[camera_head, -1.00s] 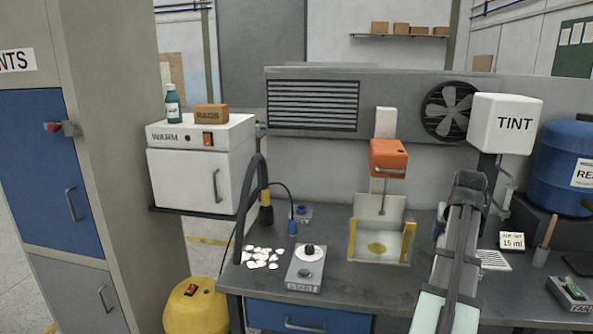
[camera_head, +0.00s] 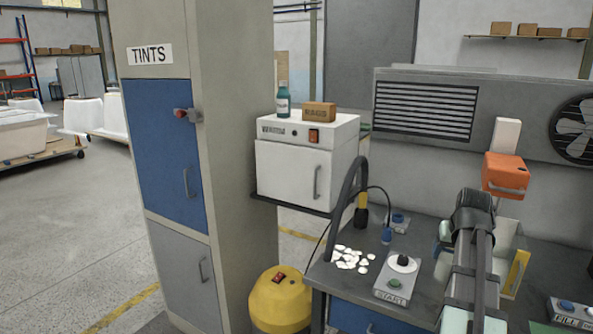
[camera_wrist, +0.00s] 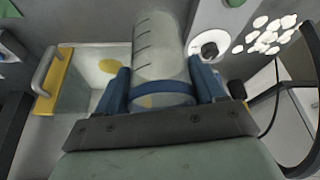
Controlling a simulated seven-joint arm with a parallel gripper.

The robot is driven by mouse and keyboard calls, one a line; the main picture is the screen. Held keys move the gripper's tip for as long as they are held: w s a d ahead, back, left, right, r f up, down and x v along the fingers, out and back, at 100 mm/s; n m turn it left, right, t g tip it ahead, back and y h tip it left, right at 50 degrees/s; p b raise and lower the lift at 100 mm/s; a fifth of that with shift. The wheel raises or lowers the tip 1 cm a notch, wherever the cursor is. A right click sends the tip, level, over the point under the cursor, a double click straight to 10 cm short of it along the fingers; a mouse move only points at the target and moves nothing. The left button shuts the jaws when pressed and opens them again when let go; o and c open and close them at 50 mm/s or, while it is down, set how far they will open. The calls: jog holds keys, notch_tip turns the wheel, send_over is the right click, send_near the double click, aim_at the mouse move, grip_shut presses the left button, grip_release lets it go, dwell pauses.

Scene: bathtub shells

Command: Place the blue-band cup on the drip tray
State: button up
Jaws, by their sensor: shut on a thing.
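In the wrist view, my gripper (camera_wrist: 162,84) is shut on the blue-band cup (camera_wrist: 158,45). The cup is a clear cylinder with dark measuring marks and a blue band. The blue fingers press on both sides of it. Below it shows the basin with yellow edges (camera_wrist: 84,100), which has a yellow patch inside. In the head view my arm stands at the right and covers most of that area; the cup cannot be made out there. The drip tray cannot be made out in the current views.
The orange-headed machine (camera_head: 505,174) stands behind my arm. A START box (camera_head: 398,280) and white chips (camera_head: 350,259) lie on the bench left of it. The WARM cabinet (camera_head: 300,170), yellow drum (camera_head: 280,298) and TINTS locker (camera_head: 170,150) are further left. A FILL box (camera_head: 575,312) is at right.

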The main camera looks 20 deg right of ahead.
jog(key=w+a+f+n, duration=0.1)
jog(key=w+a, duration=0.4)
jog(key=a, duration=0.5)
jog(key=w+a+f+n+y, duration=0.1)
jog(key=w+a+f, duration=0.1)
jog(key=w+a, duration=0.5)
jog(key=w+a+f+n, duration=0.1)
jog(key=w+a, duration=0.1)
jog(key=a, duration=1)
jog(key=s+a+f+n, duration=0.25)
jog(key=a+f, duration=0.35)
jog(key=f, duration=0.6)
jog(key=a+y, duration=0.1)
jog(key=a, duration=0.6)
jog(key=shift+a+r+t, duration=0.15)
jog(key=shift+a+t, duration=0.05)
jog(key=shift+t, duration=0.1)
jog(key=shift+n, duration=0.25)
